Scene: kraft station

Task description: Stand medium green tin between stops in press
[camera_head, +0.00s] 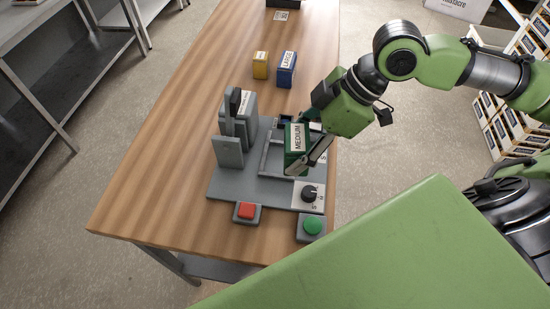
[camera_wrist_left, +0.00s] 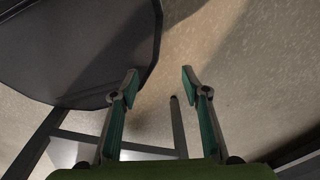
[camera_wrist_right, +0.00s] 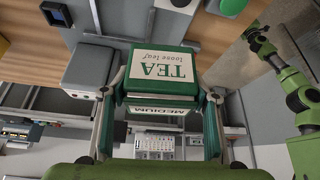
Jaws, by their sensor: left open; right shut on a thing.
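The medium green tin (camera_head: 297,138) has a white MEDIUM label and is over the right part of the grey press (camera_head: 238,188). In the right wrist view the tin (camera_wrist_right: 160,65) shows TEA loose leaf on one face. My right gripper (camera_head: 303,160) is shut on the tin, one finger on each side. Grey rails (camera_head: 265,155) stand on the press bed just left of the tin. The tin hides part of them, and I cannot tell whether its bottom touches the bed. My left gripper (camera_wrist_left: 160,85) is open and empty, above the floor, and out of the head view.
A yellow tin (camera_head: 260,66) and a blue LARGE tin (camera_head: 286,70) stand farther back on the wooden table (camera_head: 150,190). A red button (camera_head: 246,210), a green button (camera_head: 312,226) and a black dial (camera_head: 309,193) are at the press front. The table's left side is clear.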

